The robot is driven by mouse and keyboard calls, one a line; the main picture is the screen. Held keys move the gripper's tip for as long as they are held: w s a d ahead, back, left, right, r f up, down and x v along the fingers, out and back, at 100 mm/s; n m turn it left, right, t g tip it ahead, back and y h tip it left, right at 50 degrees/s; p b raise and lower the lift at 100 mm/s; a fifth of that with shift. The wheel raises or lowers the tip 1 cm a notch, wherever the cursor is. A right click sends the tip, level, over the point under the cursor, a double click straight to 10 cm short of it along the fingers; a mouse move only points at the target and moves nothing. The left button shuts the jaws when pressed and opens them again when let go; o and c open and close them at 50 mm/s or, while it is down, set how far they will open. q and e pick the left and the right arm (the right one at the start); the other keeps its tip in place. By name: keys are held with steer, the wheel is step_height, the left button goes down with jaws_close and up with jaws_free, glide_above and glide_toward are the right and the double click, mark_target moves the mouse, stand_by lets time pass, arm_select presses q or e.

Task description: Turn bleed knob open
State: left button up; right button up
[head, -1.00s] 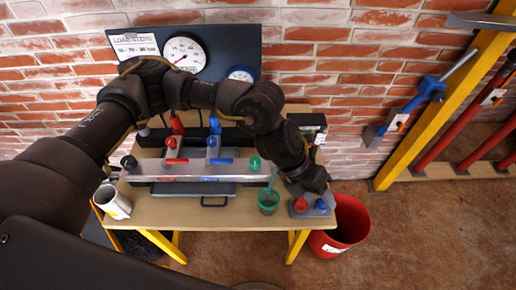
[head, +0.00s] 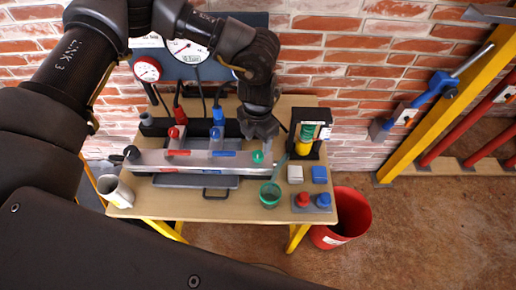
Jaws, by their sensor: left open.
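A green knob (head: 258,157), which looks like the bleed knob, sits at the right end of the grey manifold bar (head: 205,159) on the bench. My left gripper (head: 262,135) is open and points down just behind and above the green knob. It looks apart from the knob, though the exact gap is hard to tell. Red and blue levers (head: 179,152) sit further left on the bar. A green cup (head: 270,194) stands below the bar's right end, with a thin tube above it. My right gripper is not in view.
A black frame with green and yellow parts (head: 304,146) stands right of my gripper.

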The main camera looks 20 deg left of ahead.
mark_target(258, 154)
arm_select(q)
step_height(258, 154, down, 6)
steer(key=shift+r+p, duration=0.1)
steer(key=shift+p, duration=0.45)
steer(key=shift+c, duration=0.3)
steer(key=c, duration=0.9)
